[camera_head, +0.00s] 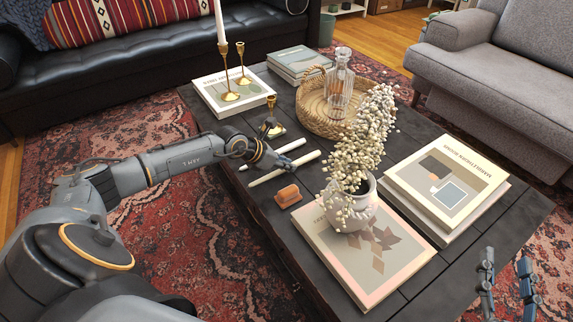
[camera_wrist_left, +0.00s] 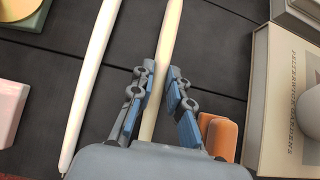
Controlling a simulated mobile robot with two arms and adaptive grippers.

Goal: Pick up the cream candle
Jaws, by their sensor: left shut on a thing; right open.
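The cream candle (camera_head: 286,168) is a long slim taper lying on the dark coffee table. In the left wrist view the cream candle (camera_wrist_left: 169,38) runs between the two fingers of my left gripper (camera_wrist_left: 160,72). My left gripper is shut on the candle partway along it. The part below the fingers is partly hidden by the gripper. In the head view the left gripper (camera_head: 272,160) is low at the table and hard to make out. My right gripper (camera_head: 508,285) is open and empty at the lower right, in front of the table's near right corner.
A whiter candle (camera_head: 291,145) lies beside it; an orange block (camera_head: 288,196) lies close on the other side. A brass holder (camera_head: 271,126) stands behind. A white vase (camera_head: 350,208) with dried flowers stands on a book (camera_head: 384,262). A woven tray (camera_head: 310,118) is further back.

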